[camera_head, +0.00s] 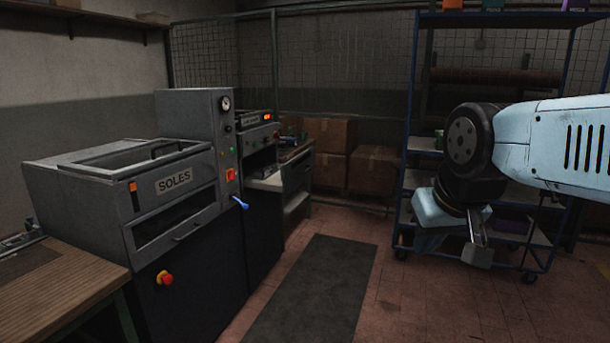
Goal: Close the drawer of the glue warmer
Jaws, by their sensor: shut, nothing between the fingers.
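A grey machine (258,132) with a red lit display stands at the back, past the larger machine marked SOLES. Its label is too small to read, so I cannot tell for sure that it is the glue warmer. Its lower front is partly hidden, and I cannot tell how far any drawer in it stands out. My gripper (479,256) hangs at the right, pointing down, in front of the blue shelf rack. It is shut and empty, well apart from both machines.
The SOLES machine (172,182) fills the left, with a blue-tipped lever (240,203) on its side. A wooden bench (62,288) is at front left. Cardboard boxes (374,170) sit at the back. The blue rack (408,120) stands right. The dark floor mat (315,290) is clear.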

